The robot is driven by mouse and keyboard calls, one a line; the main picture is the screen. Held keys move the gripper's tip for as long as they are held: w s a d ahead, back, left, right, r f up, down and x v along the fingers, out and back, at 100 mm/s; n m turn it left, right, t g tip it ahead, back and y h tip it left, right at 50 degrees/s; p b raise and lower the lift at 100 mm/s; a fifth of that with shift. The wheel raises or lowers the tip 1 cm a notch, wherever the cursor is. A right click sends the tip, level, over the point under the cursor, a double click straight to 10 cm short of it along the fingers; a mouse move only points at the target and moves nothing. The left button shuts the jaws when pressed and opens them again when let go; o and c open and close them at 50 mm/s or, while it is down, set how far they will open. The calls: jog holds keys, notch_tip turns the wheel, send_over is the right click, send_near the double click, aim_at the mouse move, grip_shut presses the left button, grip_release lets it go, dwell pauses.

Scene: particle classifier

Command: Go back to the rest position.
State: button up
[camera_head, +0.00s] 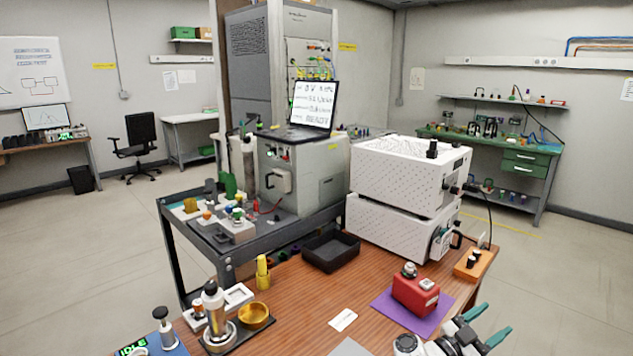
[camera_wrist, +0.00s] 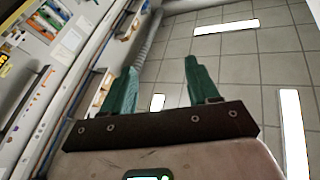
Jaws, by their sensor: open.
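My gripper (camera_head: 489,325) shows at the lower right of the head view, with two green fingers spread apart. It is near the front right of the wooden table and to the right of the purple mat (camera_head: 447,318). In the wrist view my gripper (camera_wrist: 161,66) has its green fingers wide apart with nothing between them. Behind them is a grey tiled surface with bright white panels (camera_wrist: 226,27). The room looks tilted in that view.
A red device (camera_head: 415,294) stands on the purple mat. White stacked boxes (camera_head: 405,175), a black tray (camera_head: 331,251) and a gold bowl (camera_head: 254,315) are also on the table (camera_head: 300,290). A grey cart (camera_head: 215,250) stands behind at left. Open floor lies at far left.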

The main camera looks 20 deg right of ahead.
jog(key=w+a+n+t+y, duration=1)
jog(key=n+t, duration=0.5)
jog(key=t, duration=0.4)
jog(key=s+a+f+n+g+y, duration=0.1)
jog(key=s+a+f+n+y, duration=0.15)
jog(key=a+y, duration=0.35)
jog(key=s+a+f+n+g+y, duration=0.1)
jog(key=s+a+f+n+y, duration=0.1)
jog(key=a+f+n+y, duration=0.4)
jog(key=s+a+f+g+y, duration=0.1)
jog(key=s+a+f+g, duration=0.25)
jog(key=s, duration=0.35)
jog(key=s+a+f+g, duration=0.2)
jog(key=s+a+g, duration=0.2)
jog(key=s, duration=0.3)
jog(key=s+r+m+g+h, duration=0.1)
jog(key=s+g, duration=0.6)
jog(key=s, duration=1.2)
jog(key=shift+s+a+m+g+h, duration=0.15)
jog(key=shift+a+m+g+h, duration=0.25)
jog(key=shift+m, duration=0.35)
jog(key=shift+c, duration=0.3)
